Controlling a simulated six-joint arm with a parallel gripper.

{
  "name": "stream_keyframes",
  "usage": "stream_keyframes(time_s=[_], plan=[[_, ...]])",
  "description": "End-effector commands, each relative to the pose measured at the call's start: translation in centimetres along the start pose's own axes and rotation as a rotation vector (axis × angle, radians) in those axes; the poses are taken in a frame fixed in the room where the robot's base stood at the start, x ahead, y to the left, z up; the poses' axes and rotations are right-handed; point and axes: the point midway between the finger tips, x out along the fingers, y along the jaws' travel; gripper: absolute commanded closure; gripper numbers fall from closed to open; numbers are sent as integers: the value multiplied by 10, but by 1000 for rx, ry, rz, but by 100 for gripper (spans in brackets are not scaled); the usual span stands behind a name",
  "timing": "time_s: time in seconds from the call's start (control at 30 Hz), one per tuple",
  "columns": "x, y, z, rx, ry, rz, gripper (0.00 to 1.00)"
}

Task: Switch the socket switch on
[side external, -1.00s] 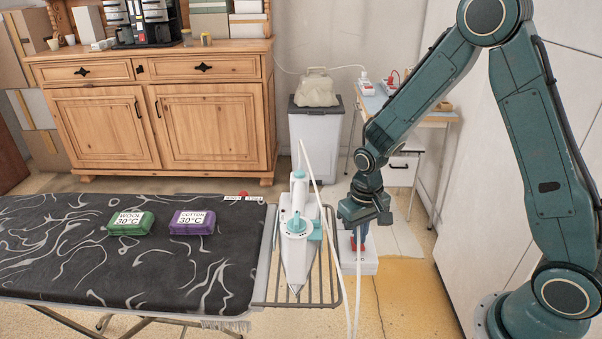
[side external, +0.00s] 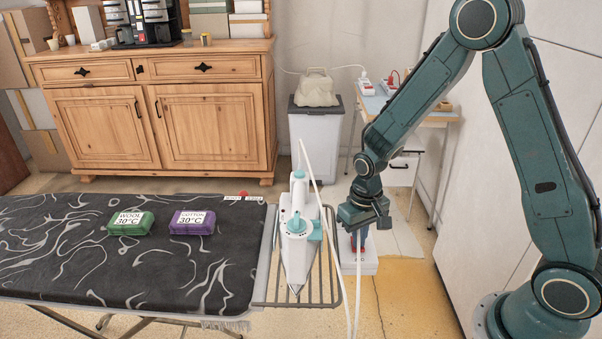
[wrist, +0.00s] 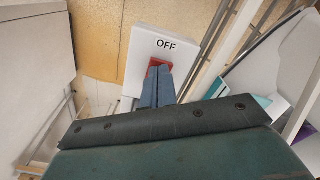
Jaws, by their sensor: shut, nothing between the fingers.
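The white socket box (side external: 366,263) stands beside the ironing board's metal rack, below my gripper (side external: 358,247). In the wrist view the box (wrist: 140,62) bears the word OFF near one end, beside the red switch (wrist: 160,63). My gripper's two blue-grey fingers (wrist: 158,70) are shut together and empty. They point down at the red switch and cover part of it. Their tips are at or very near its surface; I cannot tell whether they press it. In the side view the fingers hide most of the switch.
The white and teal iron (side external: 297,235) rests on the metal rack (side external: 325,285), left of the box. Its pale cord (side external: 349,300) hangs close to the box. Green (side external: 131,223) and purple (side external: 192,222) blocks lie on the ironing board (side external: 60,260). A bin (side external: 317,140) stands behind.

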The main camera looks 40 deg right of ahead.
Motion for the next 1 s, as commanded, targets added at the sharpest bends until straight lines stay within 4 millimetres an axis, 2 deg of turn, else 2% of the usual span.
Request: stream_keyframes(time_s=[0.27,1.0], plan=[[-3,0,0,0,1,0,100],[-44,0,0,0,2,0,100]])
